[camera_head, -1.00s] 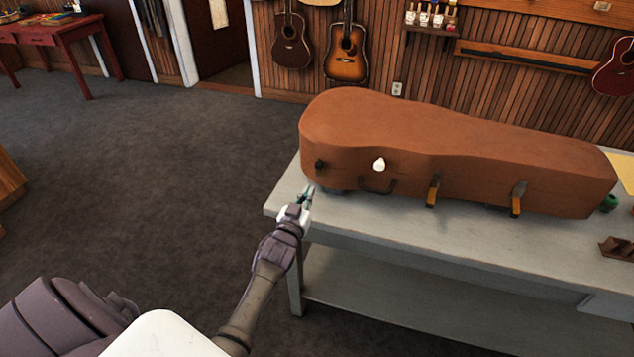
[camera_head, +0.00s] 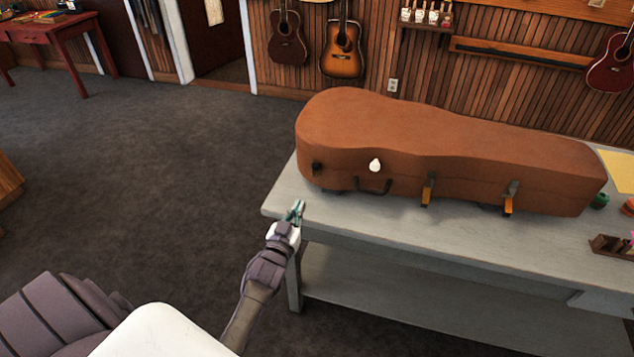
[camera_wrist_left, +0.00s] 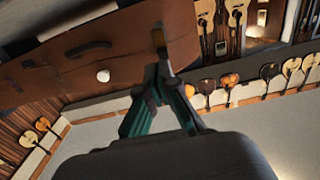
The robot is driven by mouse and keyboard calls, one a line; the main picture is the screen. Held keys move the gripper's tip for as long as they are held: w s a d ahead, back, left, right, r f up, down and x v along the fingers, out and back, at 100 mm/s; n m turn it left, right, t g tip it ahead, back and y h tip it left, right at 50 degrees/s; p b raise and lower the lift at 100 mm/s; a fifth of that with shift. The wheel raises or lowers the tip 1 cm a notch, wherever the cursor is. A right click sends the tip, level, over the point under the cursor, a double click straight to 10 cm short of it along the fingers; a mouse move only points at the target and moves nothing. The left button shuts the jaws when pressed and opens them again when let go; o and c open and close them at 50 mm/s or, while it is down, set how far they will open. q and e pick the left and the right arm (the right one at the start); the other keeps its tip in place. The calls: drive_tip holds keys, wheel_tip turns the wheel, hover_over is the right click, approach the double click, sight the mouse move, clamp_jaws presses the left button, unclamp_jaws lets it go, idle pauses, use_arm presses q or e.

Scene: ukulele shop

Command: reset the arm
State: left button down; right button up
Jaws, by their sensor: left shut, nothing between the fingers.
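My left gripper (camera_head: 297,208) is by the front left corner of the grey workbench (camera_head: 400,226), just in front of and below the brown instrument case. In the left wrist view its fingers (camera_wrist_left: 160,88) are shut with nothing between them. The brown case (camera_head: 430,145) lies closed on the bench, with a dark handle, latches and a white round piece on its front side. The case also fills the upper left of the left wrist view (camera_wrist_left: 75,62). My right gripper is not in view.
Small green and dark items (camera_head: 610,245) sit at the bench's right end. Guitars (camera_head: 342,50) hang on the wood-panelled wall. A red table (camera_head: 60,32) stands at the far left. The carpeted floor (camera_head: 150,170) left of the bench is clear.

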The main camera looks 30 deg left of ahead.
use_arm(q)
drive_tip(key=s+d+f+m+g+h, duration=0.1)
drive_tip(key=s+d+f+g, duration=0.3)
drive_tip(key=f, duration=0.6)
drive_tip(key=s+d+f+m+g+h+b, duration=0.1)
drive_tip(key=s+d+f+h, duration=0.1)
drive_tip(key=s+f, duration=0.65)
drive_tip(key=s+d+f+m+g+h, duration=0.1)
drive_tip(key=s+d+f+g, duration=0.25)
drive_tip(key=f, duration=0.85)
drive_tip(key=s+d+f+m+g, duration=0.1)
drive_tip(key=s+f+g, duration=0.3)
drive_tip(key=s, duration=1.1)
drive_tip(key=s+d+f+m+g+b, duration=0.1)
drive_tip(key=s+f+g, duration=0.3)
drive_tip(key=s+f, duration=0.7)
drive_tip(key=s+d, duration=0.1)
drive_tip(key=s, duration=0.4)
drive_tip(key=shift+s+d, duration=0.2)
drive_tip(key=shift+s, duration=0.1)
